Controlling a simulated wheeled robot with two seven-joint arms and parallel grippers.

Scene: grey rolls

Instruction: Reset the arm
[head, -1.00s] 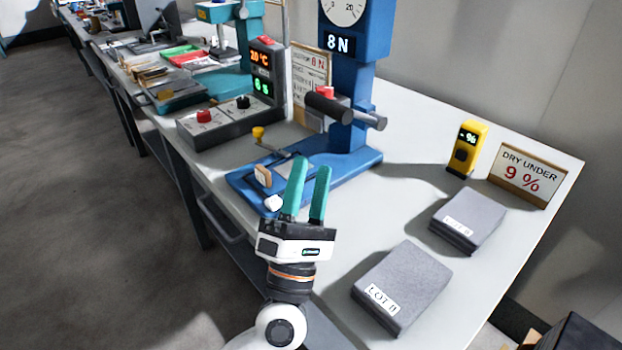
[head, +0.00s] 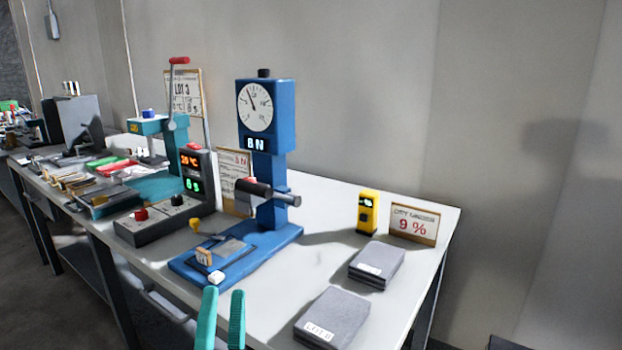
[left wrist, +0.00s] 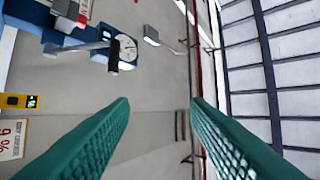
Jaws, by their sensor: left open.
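My left gripper (head: 221,318) shows at the bottom of the head view as two teal fingers. They are apart with nothing between them, in front of the table's near edge and the blue test stand (head: 267,160). In the left wrist view the two fingers (left wrist: 160,105) are spread and empty. Beyond them are the wall, the dial of the blue stand (left wrist: 130,45) and the yellow meter (left wrist: 18,101). The rest of the left arm is below the head view. My right gripper is in neither view.
Two stacks of grey sheets, one nearer (head: 335,312) and one farther (head: 377,262), lie on the white table (head: 310,232). A yellow meter (head: 367,212) and a "9 %" sign (head: 413,224) stand behind them. A grey control box (head: 170,215) stands left of the blue stand.

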